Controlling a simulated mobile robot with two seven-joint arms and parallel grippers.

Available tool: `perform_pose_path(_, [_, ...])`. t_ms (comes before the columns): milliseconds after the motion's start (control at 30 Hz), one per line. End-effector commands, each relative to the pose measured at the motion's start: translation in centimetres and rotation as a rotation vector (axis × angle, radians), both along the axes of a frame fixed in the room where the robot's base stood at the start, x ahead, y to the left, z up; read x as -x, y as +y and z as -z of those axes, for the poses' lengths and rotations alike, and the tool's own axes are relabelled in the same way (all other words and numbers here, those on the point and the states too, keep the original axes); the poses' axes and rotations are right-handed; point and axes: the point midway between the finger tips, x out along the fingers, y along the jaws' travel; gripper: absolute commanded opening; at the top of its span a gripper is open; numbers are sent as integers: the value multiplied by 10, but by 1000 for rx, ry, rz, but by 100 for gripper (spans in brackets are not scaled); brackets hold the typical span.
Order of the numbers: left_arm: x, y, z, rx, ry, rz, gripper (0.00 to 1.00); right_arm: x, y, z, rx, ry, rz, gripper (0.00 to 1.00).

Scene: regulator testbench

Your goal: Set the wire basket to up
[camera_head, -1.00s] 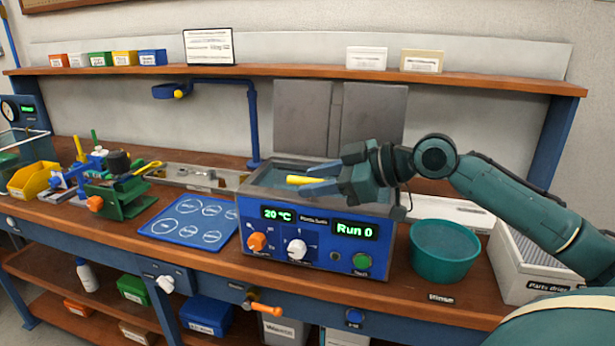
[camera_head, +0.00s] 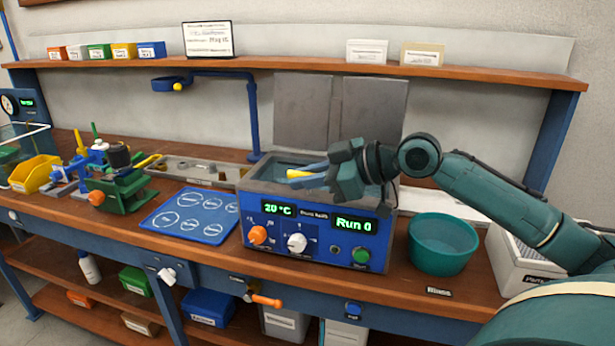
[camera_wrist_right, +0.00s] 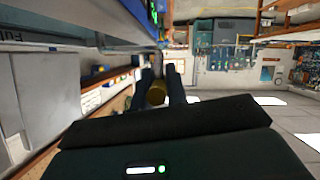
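The blue bath unit (camera_head: 310,238) stands on the bench with an open grey-rimmed tank on top. Its displays read 20 °C and Run 0. A yellow handle (camera_head: 299,173) shows above the tank; the wire mesh of the basket cannot be made out. My right gripper (camera_head: 312,174) is over the tank with its two fingers closed on either side of this handle. In the right wrist view the handle's round end (camera_wrist_right: 156,94) sits between the dark fingers. My left gripper is in neither view.
A teal rinse tub (camera_head: 442,246) and a white parts-dryer box (camera_head: 515,278) stand to the right. A blue mat (camera_head: 190,216) with circles lies to the left. Upright grey panels (camera_head: 338,112) stand behind the bath.

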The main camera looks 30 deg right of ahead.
Motion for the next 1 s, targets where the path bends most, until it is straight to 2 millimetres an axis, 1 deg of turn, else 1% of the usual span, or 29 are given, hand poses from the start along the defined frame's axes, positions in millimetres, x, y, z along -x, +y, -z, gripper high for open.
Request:
perform_pose_path(33, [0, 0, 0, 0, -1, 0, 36, 0, 0, 0, 0, 0, 0, 8])
perform_pose_path(133, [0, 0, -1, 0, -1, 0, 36, 0, 0, 0, 0, 0, 0, 0])
perform_pose_path(567, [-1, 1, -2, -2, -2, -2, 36, 0, 0, -2, 0, 0, 0, 0])
perform_pose_path(667, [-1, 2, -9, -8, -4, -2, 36, 0, 0, -10, 1, -1, 0, 0])
perform_pose_path(733, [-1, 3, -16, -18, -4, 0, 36, 0, 0, -20, 1, -1, 1, 0])
perform_pose_path(900, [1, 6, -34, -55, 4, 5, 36, 0, 0, -51, 1, -3, 1, 0])
perform_pose_path(1000, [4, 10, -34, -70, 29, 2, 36, 0, 0, -66, 1, -3, 1, 0])
